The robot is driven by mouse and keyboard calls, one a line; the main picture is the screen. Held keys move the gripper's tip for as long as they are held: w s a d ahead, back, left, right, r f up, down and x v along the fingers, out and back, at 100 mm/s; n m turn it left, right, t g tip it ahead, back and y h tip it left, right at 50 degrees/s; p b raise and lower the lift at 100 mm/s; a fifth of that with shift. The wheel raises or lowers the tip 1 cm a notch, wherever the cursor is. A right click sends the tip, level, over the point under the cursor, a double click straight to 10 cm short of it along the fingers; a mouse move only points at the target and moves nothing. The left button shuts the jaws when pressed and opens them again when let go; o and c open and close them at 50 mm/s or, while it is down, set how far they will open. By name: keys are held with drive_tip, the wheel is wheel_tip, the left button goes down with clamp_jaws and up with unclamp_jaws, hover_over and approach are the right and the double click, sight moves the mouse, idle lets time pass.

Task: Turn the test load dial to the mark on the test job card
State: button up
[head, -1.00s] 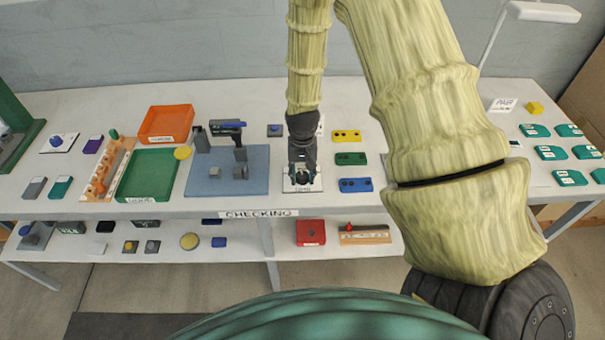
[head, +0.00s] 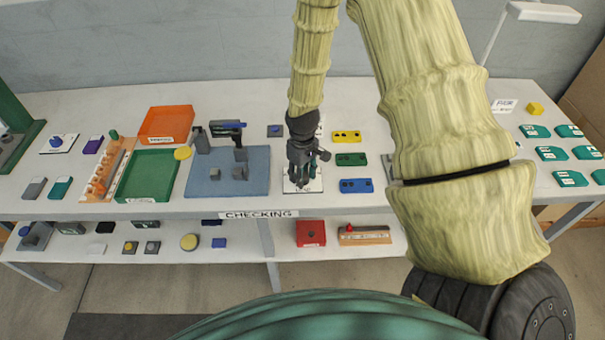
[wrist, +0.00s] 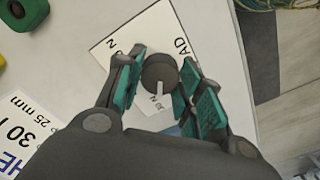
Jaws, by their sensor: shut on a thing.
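The test load dial (wrist: 157,70) is a round dark knob with a white pointer line on its face, on a white lettered plate (wrist: 122,40). In the wrist view the pointer runs toward the bottom of the picture. My gripper (wrist: 160,78) is shut on the dial, one teal pad on each side. In the head view my gripper (head: 302,180) stands over the white plate (head: 290,187) and hides the dial. A printed card (wrist: 30,128) at lower left in the wrist view reads "30" and "25 mm"; part of it is cut off.
Yellow (head: 346,136), green (head: 351,159) and blue (head: 356,185) blocks stand close right of my gripper. A blue mat (head: 205,185) with a grey fixture lies to the left. Green (head: 150,178) and orange (head: 166,122) trays are farther left. The table's front edge is near.

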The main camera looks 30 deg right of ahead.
idle(0.4)
drive_tip(key=o, duration=1)
drive_tip(key=shift+r, duration=0.1)
wheel_tip(320, 180, up, 12)
drive_tip(key=shift+f, duration=0.15)
drive_tip(key=shift+s, duration=0.1)
idle(0.6)
